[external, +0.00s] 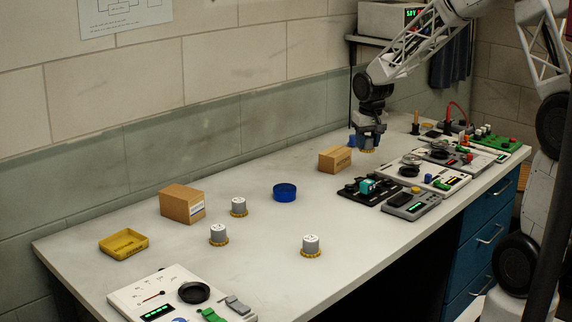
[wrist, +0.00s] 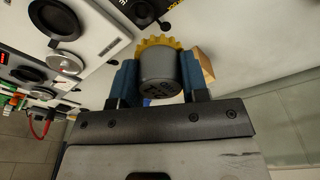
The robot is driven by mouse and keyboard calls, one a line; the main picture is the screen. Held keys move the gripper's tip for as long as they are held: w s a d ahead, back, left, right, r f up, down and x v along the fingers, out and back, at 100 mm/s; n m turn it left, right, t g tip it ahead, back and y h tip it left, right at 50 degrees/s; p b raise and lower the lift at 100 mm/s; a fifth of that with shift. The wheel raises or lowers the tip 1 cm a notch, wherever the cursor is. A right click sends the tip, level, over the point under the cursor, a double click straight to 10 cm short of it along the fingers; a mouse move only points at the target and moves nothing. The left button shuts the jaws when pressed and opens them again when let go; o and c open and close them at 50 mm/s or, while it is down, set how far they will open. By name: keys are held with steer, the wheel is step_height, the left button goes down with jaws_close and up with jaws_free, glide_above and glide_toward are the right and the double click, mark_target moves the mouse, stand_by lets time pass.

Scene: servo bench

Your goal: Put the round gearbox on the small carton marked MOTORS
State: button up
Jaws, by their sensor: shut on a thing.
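My gripper (external: 368,141) is shut on the round gearbox (wrist: 158,70), a dark grey cylinder with a yellow toothed ring. In the external view its yellow ring (external: 368,150) shows below the fingers, at or just above the bench top; I cannot tell if it touches. The small carton (external: 335,159) is a brown box just left of my gripper. A corner of the carton (wrist: 206,66) shows beside the right finger in the wrist view. Its marking is not readable. A larger brown carton (external: 182,204) with a white label stands farther left.
Several similar grey cylinders with yellow rings (external: 311,245) stand on the bench. Instrument boards (external: 435,176) crowd the right side. The wall runs behind. The bench middle is mostly clear.

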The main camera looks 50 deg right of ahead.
stand_by(0.3)
glide_above(338, 150)
steer(key=shift+f, duration=0.75)
stand_by(0.4)
steer(key=shift+f, duration=1.75)
steer(key=shift+f, duration=0.15)
steer(key=o, duration=1)
steer(key=shift+c, duration=0.2)
step_height(338, 150, up, 12)
steer(key=s, duration=0.1)
steer(key=shift+s+a, duration=0.15)
steer(key=shift+a, duration=0.15)
